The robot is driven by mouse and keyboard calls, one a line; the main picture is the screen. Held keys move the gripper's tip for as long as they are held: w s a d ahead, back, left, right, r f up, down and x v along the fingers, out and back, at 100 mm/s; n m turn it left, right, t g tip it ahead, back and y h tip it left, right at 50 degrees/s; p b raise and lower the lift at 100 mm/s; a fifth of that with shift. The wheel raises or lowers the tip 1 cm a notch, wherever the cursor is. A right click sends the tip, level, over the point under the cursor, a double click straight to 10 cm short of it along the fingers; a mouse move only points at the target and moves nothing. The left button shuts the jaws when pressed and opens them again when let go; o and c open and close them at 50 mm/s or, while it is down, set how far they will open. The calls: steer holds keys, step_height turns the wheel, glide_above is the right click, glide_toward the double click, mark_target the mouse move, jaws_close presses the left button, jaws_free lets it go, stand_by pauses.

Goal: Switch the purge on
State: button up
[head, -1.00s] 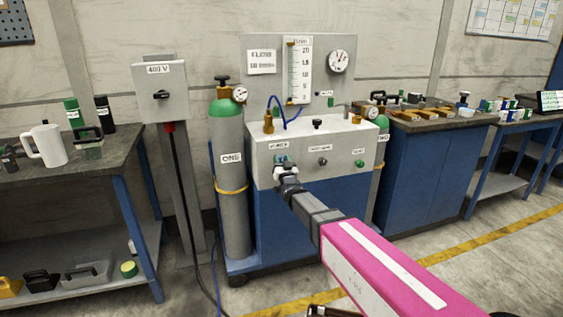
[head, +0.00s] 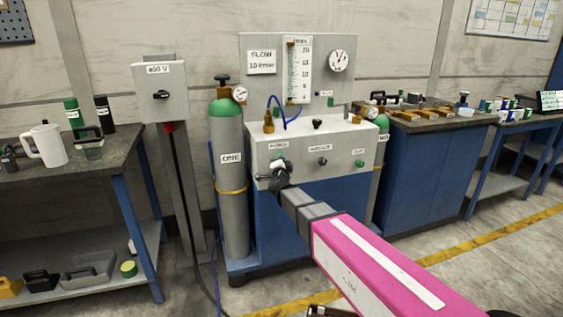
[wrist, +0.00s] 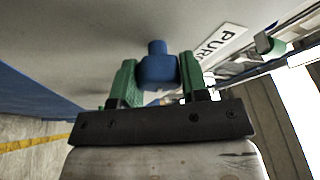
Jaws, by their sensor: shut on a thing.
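The purge knob (wrist: 157,66) is a blue knob on the front panel of the grey console (head: 300,160), at the panel's left end. In the wrist view a white label (wrist: 221,43) beside it reads "PUR…", its end cut off. My gripper (head: 279,168) is at this left end in the head view and hides the knob there. In the wrist view its two green fingers (wrist: 158,80) stand on either side of the blue knob, shut on it. I cannot tell the knob's set position.
A middle knob (head: 322,161) and a green knob (head: 360,163) sit to the right on the same panel. A flow gauge (head: 298,70) and a dial (head: 339,63) are on the board above. A gas cylinder (head: 230,165) stands close left of the console.

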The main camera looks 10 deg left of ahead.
steer(key=shift+m+g+h, duration=0.4)
steer(key=shift+m, duration=1)
steer(key=o, duration=0.9)
steer(key=shift+o, duration=0.2)
steer(key=v, duration=1.1)
steer(key=shift+w, duration=0.1)
